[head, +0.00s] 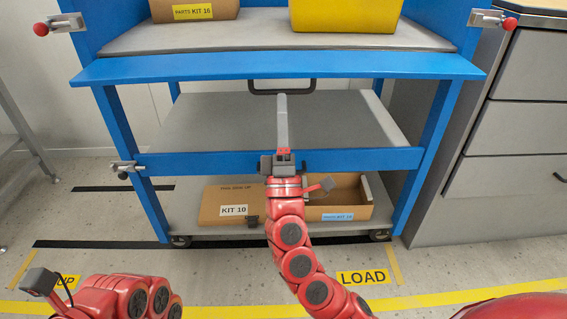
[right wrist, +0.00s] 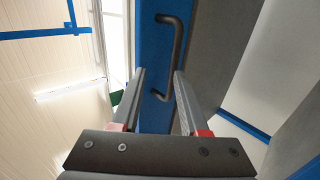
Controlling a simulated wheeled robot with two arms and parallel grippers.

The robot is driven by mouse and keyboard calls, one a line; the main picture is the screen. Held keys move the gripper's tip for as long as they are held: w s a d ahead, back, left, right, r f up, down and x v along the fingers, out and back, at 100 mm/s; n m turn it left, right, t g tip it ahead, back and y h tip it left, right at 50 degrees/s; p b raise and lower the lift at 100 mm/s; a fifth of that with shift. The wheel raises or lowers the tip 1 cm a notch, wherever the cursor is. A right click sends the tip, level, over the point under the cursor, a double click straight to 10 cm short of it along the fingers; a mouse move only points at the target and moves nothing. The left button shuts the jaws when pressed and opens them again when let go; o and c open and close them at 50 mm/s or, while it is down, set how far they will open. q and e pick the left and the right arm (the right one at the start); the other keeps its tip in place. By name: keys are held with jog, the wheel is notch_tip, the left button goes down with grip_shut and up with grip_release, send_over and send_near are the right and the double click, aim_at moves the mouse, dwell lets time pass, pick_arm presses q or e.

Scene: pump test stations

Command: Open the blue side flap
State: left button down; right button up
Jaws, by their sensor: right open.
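The blue side flap (head: 200,69) is a wide blue panel along the front of the cart's top deck. Its dark bar handle (head: 257,92) shows just below the flap's edge in the head view; in the right wrist view the handle (right wrist: 178,50) stands out from the blue panel (right wrist: 148,50). My right gripper (head: 282,97) is open and points up at the handle. In the right wrist view its fingertips (right wrist: 159,73) lie to either side of the handle's near end; I cannot tell whether they touch it. My left arm is at the bottom left, its fingers not visible.
Red-knobbed latches (head: 41,29) and (head: 509,23) sit at the cart's upper corners. A brown kit box (head: 225,14) and a yellow bin (head: 345,14) stand on top. Brown boxes (head: 222,202) sit on the bottom shelf (head: 215,231). A grey drawer cabinet (head: 525,130) stands close on the right.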

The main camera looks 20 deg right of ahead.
pick_arm(q)
jog(key=shift+w+d+r+n+g+h, duration=0.15)
jog(key=shift+w+d+n+g+h, duration=0.15)
jog(key=shift+w+d+g, duration=0.45)
pick_arm(e)
jog(key=v, duration=1.2)
pick_arm(q)
jog(key=shift+s+a, duration=0.15)
pick_arm(e)
jog(key=shift+c, duration=0.2)
